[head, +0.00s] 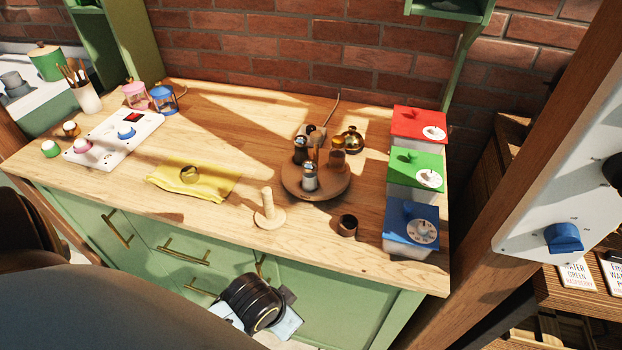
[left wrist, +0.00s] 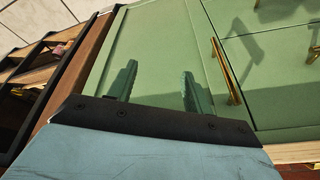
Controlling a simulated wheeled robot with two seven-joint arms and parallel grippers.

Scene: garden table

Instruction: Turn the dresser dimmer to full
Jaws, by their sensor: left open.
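A small brownish box with a dark knob (head: 312,133) stands at the back of the dresser top (head: 240,115), behind the round caddy; a cord runs from it towards the wall. A white panel (head: 117,136) with a red display and several coloured knobs lies at the left of the top. Neither carries a readable label, so I cannot tell for certain which is the dimmer. My left gripper (left wrist: 158,90) is open and empty, facing the green dresser front in the left wrist view. In the head view my dark left wrist is low before the dresser, its fingertips unclear. My right gripper is not seen.
A round wooden caddy (head: 293,184) holds bottles and hides part of the box. A brass pot (head: 351,138), wooden peg stand (head: 268,213), yellow cloth (head: 212,188) and red, green and blue dial boxes (head: 411,220) surround it. A white panel with a blue knob (head: 563,238) is at right.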

